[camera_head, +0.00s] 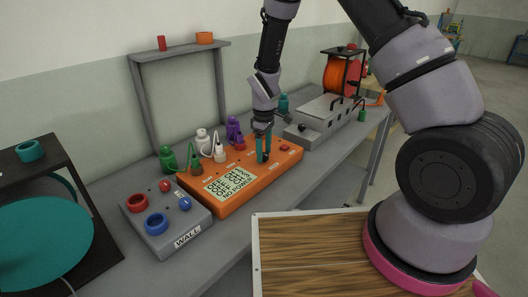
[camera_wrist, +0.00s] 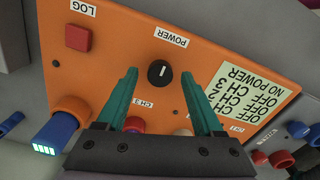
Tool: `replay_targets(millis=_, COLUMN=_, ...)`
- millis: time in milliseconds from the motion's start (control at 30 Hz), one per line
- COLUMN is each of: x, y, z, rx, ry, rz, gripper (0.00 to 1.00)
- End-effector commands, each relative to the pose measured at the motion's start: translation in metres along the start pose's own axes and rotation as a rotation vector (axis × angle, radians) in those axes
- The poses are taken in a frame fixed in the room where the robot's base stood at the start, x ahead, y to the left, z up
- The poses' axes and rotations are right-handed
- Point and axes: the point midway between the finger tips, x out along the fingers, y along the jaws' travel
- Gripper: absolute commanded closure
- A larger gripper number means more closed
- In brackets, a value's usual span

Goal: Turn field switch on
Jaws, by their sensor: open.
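No label reading "field" is legible, so I cannot tell which control is the field switch. An orange box (camera_head: 233,193) stands on the bench. Its black round knob (camera_wrist: 160,74) with a white mark sits by a POWER label in the wrist view. My gripper (camera_head: 263,158) points down over this box, its teal fingers open and apart. In the wrist view my gripper (camera_wrist: 159,76) has one fingertip on each side of the knob; contact cannot be told. The box's display (camera_wrist: 237,88) shows OFF lines for the channels and NO POWER.
A red LOG button (camera_wrist: 78,38) is on the orange box. Green, white and purple plugs stand along its back. A grey WALL box (camera_head: 165,222) is at left. A grey unit (camera_head: 325,119) with a black knob (camera_head: 303,127) stands behind. A grey shelf frame (camera_head: 180,53) rises at the back.

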Motion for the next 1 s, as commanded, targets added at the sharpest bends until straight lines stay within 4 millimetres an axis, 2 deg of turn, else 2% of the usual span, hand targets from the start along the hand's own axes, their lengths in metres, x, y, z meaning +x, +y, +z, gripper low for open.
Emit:
replay_targets(millis=300, x=0.0034, y=0.0001, z=0.0001, rx=0.000, ry=0.000, rz=0.000, gripper=0.31)
replay_targets(millis=367, x=0.0034, y=0.0001, z=0.0001, rx=0.000, ry=0.000, rz=0.000, gripper=0.50)
replay_targets(millis=400, x=0.0033, y=0.0001, z=0.0000, rx=0.000, ry=0.000, rz=0.000, gripper=0.66)
replay_targets(millis=500, x=0.0032, y=0.0001, z=0.0001, rx=0.000, ry=0.000, rz=0.000, gripper=1.00)
replay_targets(millis=767, x=0.0031, y=0.0001, z=0.0000, rx=0.016, ry=0.000, rz=0.000, gripper=1.00)
replay_targets(millis=1000, x=0.0031, y=0.0002, z=0.0000, rx=0.112, ry=0.000, rz=0.000, gripper=1.00)
